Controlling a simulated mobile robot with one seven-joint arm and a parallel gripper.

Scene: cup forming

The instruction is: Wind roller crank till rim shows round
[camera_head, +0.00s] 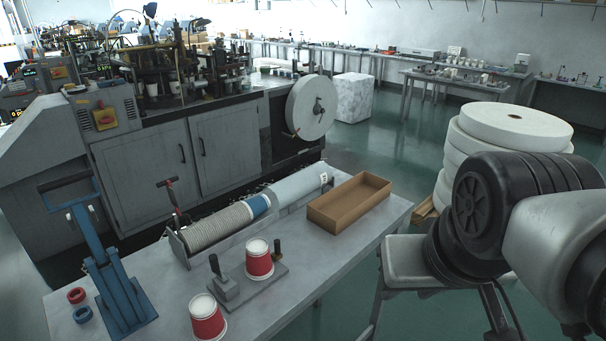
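A red and white cup (259,264) stands upright on a small grey metal fixture (262,290) on the near table. The fixture has a dark upright knob (277,248) behind the cup and a grey block with a dark handle (219,278) at its left. Which of these is the roller crank, I cannot tell. The cup's top looks white; its rim is too small to judge for roundness. A second red and white cup (207,321) stands at the table's front edge. Part of my arm fills the right side; my gripper is not in view.
A blue lever press (112,285) stands at the table's left, beside a red ring (76,295) and a blue ring (82,314). Behind the fixture lie a trough of nested cups (222,229) and an open brown box (349,203). A large machine (150,170) stands behind.

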